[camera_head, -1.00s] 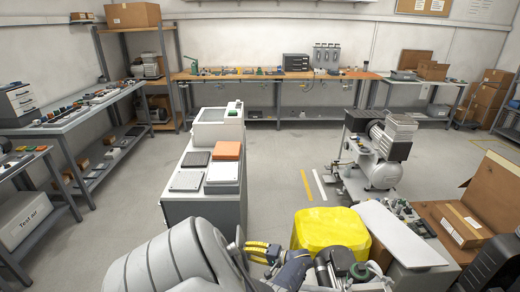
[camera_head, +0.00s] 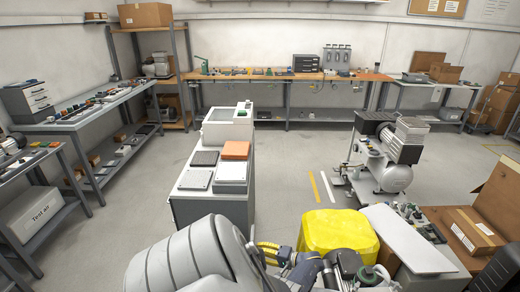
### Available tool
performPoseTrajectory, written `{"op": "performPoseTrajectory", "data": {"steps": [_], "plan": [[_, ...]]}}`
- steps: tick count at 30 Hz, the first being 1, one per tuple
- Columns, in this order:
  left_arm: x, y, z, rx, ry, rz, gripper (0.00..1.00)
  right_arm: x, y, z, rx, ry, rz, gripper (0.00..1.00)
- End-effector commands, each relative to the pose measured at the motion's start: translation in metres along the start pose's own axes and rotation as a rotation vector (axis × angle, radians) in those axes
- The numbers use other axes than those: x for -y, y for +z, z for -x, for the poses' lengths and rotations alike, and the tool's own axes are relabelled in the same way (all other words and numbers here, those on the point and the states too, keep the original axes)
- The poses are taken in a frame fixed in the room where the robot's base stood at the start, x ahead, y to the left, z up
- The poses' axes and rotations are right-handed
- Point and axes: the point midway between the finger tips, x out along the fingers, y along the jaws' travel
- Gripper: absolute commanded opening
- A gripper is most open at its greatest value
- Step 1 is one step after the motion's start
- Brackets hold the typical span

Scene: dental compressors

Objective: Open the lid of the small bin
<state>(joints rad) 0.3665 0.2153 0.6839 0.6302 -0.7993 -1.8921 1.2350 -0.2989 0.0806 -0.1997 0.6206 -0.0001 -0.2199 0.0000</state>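A glossy yellow, rounded box-like thing (camera_head: 338,231) stands at the bottom middle in the head view. It looks like the small bin, seen from above with its top closed. Its near lower side is hidden behind my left arm and gripper. My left arm comes in from the bottom left and reaches right across the near side of the yellow bin. My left gripper (camera_head: 345,264) is dark and sits just in front of the bin's near edge. Its fingertips are not clear, and I cannot tell whether it touches the bin. My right gripper is not in view.
A white board (camera_head: 408,238) lies right of the yellow bin. Farther right is an open cardboard box (camera_head: 492,215). A grey cabinet (camera_head: 222,207) stands to the left and a compressor (camera_head: 397,170) behind on the right. Open floor lies between them.

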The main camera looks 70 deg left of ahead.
Motion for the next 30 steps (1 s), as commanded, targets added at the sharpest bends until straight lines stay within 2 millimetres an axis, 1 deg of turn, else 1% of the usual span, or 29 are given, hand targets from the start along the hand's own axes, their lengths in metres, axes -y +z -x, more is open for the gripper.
{"op": "performPoseTrajectory", "data": {"steps": [1, 4, 5, 10, 17, 20, 23, 30], "plan": [[-0.003, 0.002, 0.001, 0.001, 0.010, 0.002, 0.00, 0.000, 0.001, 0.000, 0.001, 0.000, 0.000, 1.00], [-0.004, 0.002, 0.001, 0.001, 0.010, 0.002, 0.00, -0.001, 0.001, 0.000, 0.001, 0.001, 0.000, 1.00], [-0.004, 0.002, 0.001, 0.001, 0.010, 0.002, 0.30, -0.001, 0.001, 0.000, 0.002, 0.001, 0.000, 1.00], [-0.003, 0.002, 0.001, 0.001, 0.007, 0.000, 0.50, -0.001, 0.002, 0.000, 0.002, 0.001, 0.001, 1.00], [-0.002, 0.001, 0.001, 0.001, 0.004, 0.000, 0.51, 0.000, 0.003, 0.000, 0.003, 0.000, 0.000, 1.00], [-0.002, 0.001, 0.004, 0.000, 0.005, -0.001, 0.51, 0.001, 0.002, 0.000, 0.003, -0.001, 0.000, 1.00], [-0.002, 0.001, 0.014, 0.000, 0.006, -0.001, 0.51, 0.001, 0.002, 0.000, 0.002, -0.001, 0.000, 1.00], [-0.002, 0.001, 0.048, 0.000, 0.006, -0.001, 0.51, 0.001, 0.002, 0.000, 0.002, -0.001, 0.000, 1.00]]}}
